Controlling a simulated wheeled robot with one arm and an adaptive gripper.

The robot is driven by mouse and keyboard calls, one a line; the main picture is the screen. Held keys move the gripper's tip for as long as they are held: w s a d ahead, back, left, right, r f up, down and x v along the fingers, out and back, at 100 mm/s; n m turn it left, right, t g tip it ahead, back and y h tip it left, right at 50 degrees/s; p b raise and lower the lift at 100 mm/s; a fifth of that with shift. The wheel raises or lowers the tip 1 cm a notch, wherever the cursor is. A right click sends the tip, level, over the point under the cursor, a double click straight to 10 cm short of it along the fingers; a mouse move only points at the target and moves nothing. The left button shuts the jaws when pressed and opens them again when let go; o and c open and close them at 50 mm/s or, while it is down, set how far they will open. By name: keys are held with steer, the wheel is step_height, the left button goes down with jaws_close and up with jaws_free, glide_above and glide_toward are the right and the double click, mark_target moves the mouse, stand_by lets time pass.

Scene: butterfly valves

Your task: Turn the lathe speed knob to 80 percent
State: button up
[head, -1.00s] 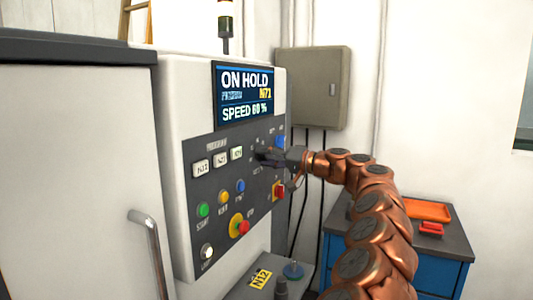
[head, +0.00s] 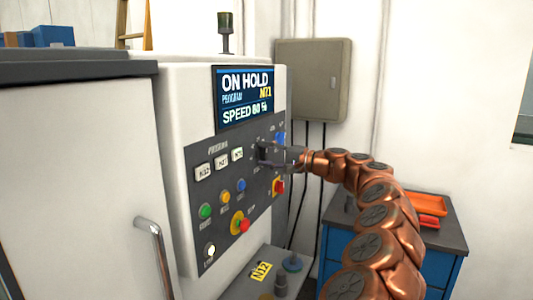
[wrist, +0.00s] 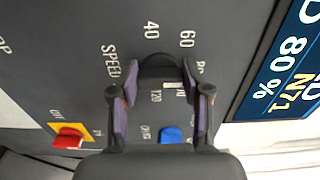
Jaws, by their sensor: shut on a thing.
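In the head view my gripper (head: 272,151) reaches the panel from the right and hides most of the knob. The display (head: 245,96) reads ON HOLD, N71 and a speed; in the wrist view the display (wrist: 292,68) shows 80 %. The knob's pointer mark is not clear.
A blue button (wrist: 170,134) and a red switch on a yellow plate (wrist: 70,136) lie close to my fingers. The panel (head: 225,190) also holds several lit buttons and a red stop button (head: 243,226). A grey wall box (head: 313,80) and blue cabinet (head: 435,270) stand right.

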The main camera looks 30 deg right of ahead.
stand_by(0.4)
steer(key=o, duration=1.2)
steer(key=shift+c, duration=0.2)
steer(key=shift+d, duration=0.1)
steer(key=v, duration=1.2)
steer(key=shift+f, duration=0.1)
